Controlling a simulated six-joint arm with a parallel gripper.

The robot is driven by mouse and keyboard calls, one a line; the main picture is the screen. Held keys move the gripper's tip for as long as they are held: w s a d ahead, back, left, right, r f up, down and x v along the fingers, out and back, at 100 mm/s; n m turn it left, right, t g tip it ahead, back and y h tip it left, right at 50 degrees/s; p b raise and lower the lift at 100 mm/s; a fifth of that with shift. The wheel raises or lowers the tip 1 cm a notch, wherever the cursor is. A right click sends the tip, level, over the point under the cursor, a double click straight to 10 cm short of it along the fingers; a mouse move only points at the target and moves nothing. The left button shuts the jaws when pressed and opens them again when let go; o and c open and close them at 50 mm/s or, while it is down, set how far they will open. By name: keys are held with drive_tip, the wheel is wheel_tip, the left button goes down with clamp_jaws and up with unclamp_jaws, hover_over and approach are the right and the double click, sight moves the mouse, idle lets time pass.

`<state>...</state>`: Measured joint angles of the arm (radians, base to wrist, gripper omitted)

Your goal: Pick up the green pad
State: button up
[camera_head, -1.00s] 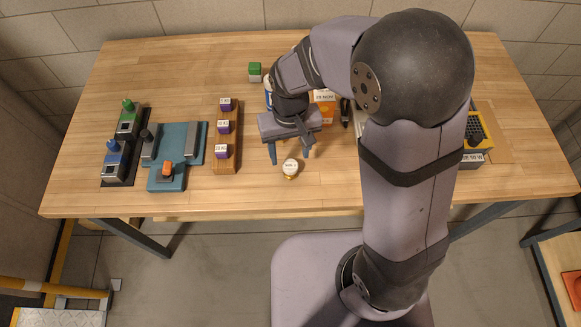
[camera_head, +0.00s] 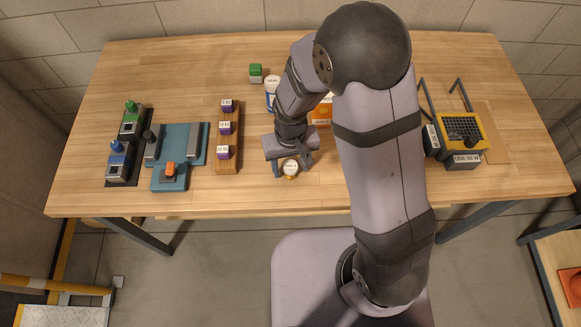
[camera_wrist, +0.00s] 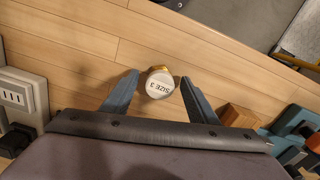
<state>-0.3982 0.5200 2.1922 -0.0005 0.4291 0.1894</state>
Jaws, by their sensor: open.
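My gripper (camera_head: 291,165) is well in front of the block, low over the table's front middle. In the wrist view my gripper (camera_wrist: 160,80) is open, pointing down, with its fingers on either side of a small brass-coloured round piece (camera_wrist: 159,88) with a white "SIZE 3" top. I see a gap beside each finger. The green-topped block is not in the wrist view.
A wooden rack with several purple blocks (camera_head: 237,140) stands left of the gripper, then a blue fixture (camera_head: 183,140). A white-topped can (camera_head: 272,92) and orange box (camera_head: 322,113) stand behind. A yellow-black case (camera_head: 465,133) is at right. The back left is clear.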

sight(291, 166)
drive_tip(key=c, duration=1.2)
drive_tip(key=shift+r, duration=0.1)
wheel_tip(291, 166, up, 10)
drive_tip(key=shift+f+b, duration=0.1)
drive_tip(key=shift+b, duration=0.85)
drive_tip(key=w+d+r, duration=0.1)
drive_tip(key=w+r, duration=0.1)
drive_tip(key=w, duration=0.5)
drive_tip(key=w+d+r+b, duration=0.1)
drive_tip(key=w+d+r, duration=0.1)
drive_tip(key=w, duration=0.6)
drive_tip(key=w+d+r+b, duration=0.1)
drive_tip(key=w+r, duration=0.3)
drive_tip(key=w, duration=0.4)
drive_tip(key=shift+d+r+n, duration=0.15)
drive_tip(key=shift+d+n, duration=0.15)
drive_tip(key=shift+d, duration=0.2)
